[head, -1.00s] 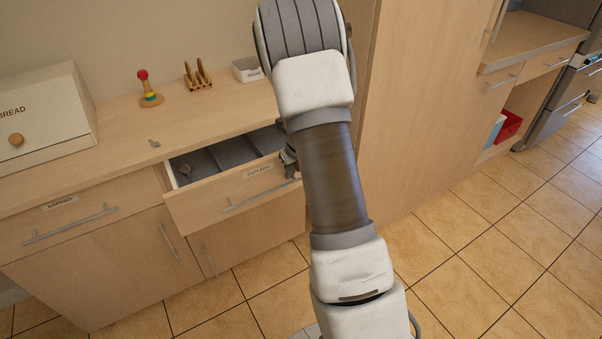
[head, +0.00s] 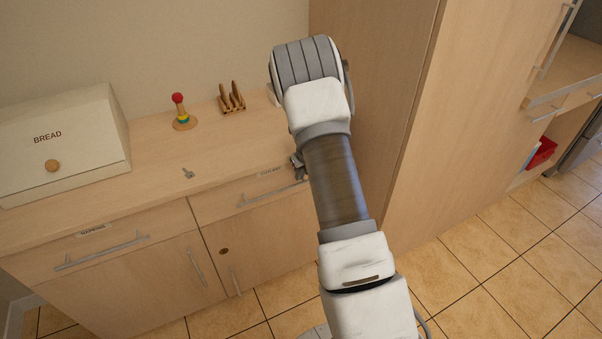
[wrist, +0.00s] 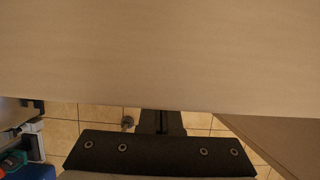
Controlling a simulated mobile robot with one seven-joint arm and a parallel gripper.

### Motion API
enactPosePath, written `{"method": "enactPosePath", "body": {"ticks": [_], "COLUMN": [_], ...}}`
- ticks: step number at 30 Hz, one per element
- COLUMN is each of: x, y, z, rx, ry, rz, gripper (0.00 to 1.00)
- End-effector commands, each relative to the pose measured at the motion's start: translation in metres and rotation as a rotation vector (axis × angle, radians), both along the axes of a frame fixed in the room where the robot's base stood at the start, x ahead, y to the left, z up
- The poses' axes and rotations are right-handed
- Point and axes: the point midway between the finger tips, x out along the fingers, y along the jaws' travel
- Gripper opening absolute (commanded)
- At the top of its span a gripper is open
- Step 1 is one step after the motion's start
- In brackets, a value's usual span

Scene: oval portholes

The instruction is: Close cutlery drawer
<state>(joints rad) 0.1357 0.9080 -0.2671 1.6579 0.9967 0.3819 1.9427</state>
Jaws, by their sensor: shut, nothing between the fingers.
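The cutlery drawer (head: 239,200) is in the head view, under the counter and left of my arm. Its front looks flush with the cabinet, and its inside no longer shows. It has a small label reading cutlery and a grey bar handle. My gripper (head: 299,166) is at the right end of the drawer front, mostly hidden behind my arm, and looks very close to it. I cannot tell if it touches. In the wrist view, a pale wooden surface (wrist: 160,55) fills the upper part, with the dark shut fingers (wrist: 161,122) below its edge.
The napkins drawer (head: 100,240) is shut at the left. On the counter are a bread box (head: 60,145), a ring toy (head: 182,115), a wooden rack (head: 232,98) and a small grey item (head: 188,173). A tall cabinet (head: 375,100) stands right. Tiled floor is clear in front.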

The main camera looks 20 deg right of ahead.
Motion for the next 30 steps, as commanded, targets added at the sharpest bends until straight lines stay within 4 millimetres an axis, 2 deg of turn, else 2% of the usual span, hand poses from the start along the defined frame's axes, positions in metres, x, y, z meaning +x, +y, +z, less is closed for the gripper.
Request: {"method": "enactPosePath", "body": {"ticks": [20,26,30], "x": [0.003,0.001,-0.005], "y": [0.000,-0.004,-0.011], "z": [0.003,0.016,0.034], "rx": [-0.002,-0.002,-0.001], "ry": [-0.007,-0.009,-0.008], "rz": [-0.001,0.000,0.001], "gripper": [0.00,0.00,0.00]}}
